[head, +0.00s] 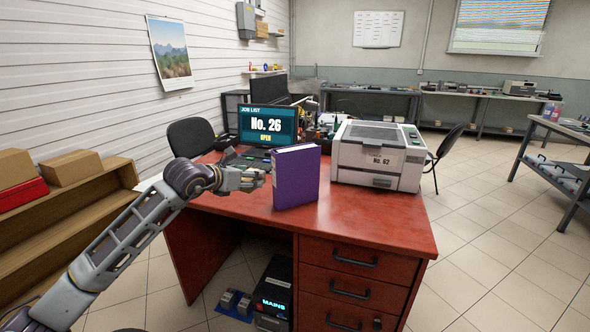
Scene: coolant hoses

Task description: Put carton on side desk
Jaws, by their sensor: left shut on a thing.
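My left gripper (262,178) reaches over the red desk (370,225) from the left. The fingertips are small and partly hidden. Two plain brown cartons, one nearer the wall (72,168) and one at the picture's left edge (14,168), sit on the wooden shelf unit (75,215). My right gripper is not in view.
A grey-white machine (380,155) stands on the desk's right side. A "No. 26" monitor (268,125) and clutter stand behind the box. A red box (22,194) lies on the shelf unit. A grey table (560,150) stands far right. The desk's front strip is bare.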

